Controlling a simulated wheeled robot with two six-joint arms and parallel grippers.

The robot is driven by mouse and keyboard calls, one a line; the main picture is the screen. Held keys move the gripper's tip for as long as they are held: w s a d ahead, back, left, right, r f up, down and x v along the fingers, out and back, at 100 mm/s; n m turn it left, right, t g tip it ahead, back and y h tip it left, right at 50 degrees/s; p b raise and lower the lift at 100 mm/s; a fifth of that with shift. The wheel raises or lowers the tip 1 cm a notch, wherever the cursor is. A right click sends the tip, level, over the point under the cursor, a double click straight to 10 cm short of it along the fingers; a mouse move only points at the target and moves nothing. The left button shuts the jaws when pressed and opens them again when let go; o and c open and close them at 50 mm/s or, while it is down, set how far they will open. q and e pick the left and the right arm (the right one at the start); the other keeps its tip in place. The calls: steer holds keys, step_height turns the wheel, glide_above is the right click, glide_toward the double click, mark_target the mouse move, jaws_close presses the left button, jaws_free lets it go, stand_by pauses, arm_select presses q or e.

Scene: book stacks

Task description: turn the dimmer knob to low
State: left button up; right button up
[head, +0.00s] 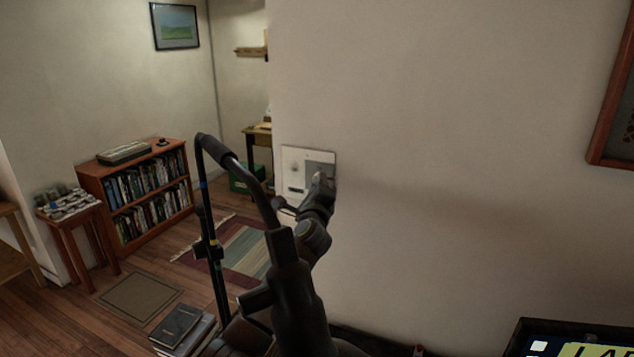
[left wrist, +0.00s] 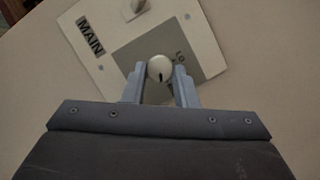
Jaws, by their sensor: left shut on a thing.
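The dimmer knob (left wrist: 160,69) is a round cream knob with a short dark mark, on a grey panel (left wrist: 122,62) of a white wall plate (left wrist: 204,38). The left wrist view shows part of the lettering "LO" beside the knob and a "MAIN" label on the plate. My left gripper (left wrist: 160,80) has one finger on each side of the knob and is shut on it. In the head view the wall plate (head: 293,160) is on the wall, with my left gripper (head: 326,179) at its right part, hiding the knob. My right gripper is not in view.
A toggle switch (left wrist: 134,8) sits on the same plate, at the top of the left wrist view. The wall (head: 450,130) to the right is bare up to a framed picture (head: 606,110). A low bookcase (head: 140,195) and stacked books (head: 182,328) are to the left.

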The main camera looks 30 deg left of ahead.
arm_select(q)
steer(key=n+g+h+p, duration=0.1)
steer(key=n+p, duration=0.1)
steer(key=n, duration=0.2)
steer(key=n+g+h+p, duration=0.1)
steer(key=n+g+p, duration=0.1)
steer(key=n, duration=0.3)
steer(key=r+n+g+h+p, duration=0.1)
steer(key=n+p, duration=0.1)
steer(key=n, duration=0.3)
steer(key=shift+a+r+g+h, duration=0.1)
steer(key=shift+a+g+h, duration=0.2)
steer(key=shift+h, duration=0.1)
steer(key=n+h, duration=0.1)
steer(key=n, duration=0.1)
steer(key=n+h, duration=0.1)
steer(key=n, duration=0.1)
steer(key=shift+s+a+h, duration=0.1)
steer(key=shift+a+h, duration=0.05)
steer(key=shift+h, duration=0.15)
stand_by(0.3)
steer(key=o, duration=1)
steer(key=shift+r, duration=0.1)
